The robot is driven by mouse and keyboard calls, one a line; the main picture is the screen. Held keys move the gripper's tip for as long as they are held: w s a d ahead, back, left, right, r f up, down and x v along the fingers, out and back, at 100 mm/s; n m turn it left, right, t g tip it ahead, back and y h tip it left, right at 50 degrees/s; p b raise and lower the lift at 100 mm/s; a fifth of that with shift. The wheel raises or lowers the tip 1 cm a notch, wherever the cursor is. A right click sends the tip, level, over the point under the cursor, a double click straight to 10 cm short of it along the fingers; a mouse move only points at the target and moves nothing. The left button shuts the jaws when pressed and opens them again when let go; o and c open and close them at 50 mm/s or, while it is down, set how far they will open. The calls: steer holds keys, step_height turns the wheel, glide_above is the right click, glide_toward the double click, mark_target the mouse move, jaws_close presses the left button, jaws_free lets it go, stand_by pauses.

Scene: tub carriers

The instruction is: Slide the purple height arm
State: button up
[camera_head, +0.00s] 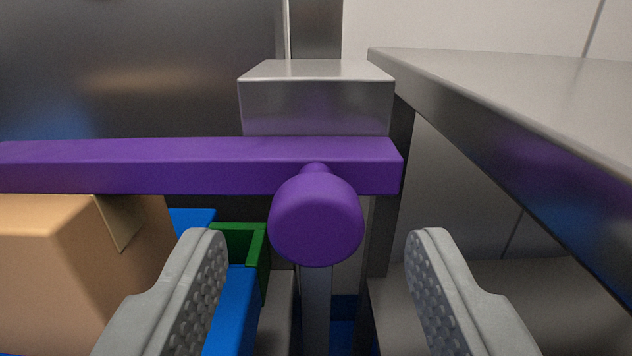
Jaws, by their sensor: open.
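The purple height arm (180,166) is a horizontal bar running from the left edge to right of the middle in the head camera view. A round purple knob (315,221) sticks out from its front near the right end. Behind the bar stands a grey metal block (316,104). My gripper (320,240) is open, with one grey padded finger to the left of the knob and one to the right. Gaps show on both sides of the knob, and I see no finger touching it. The fingers appear nearer to the camera than the bar.
A cardboard box (60,275) is at the lower left below the bar. A green tub (262,262) and a blue tub (232,310) are beside the left finger. A grey metal tabletop (520,100) juts in from the right, above the right finger.

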steer(key=shift+w, duration=0.85)
jaws_close()
step_height(320, 180, up, 19)
steer(key=shift+r, duration=0.2)
steer(key=shift+c, duration=0.4)
jaws_free()
steer(key=shift+r, duration=0.1)
steer(key=shift+o, duration=0.4)
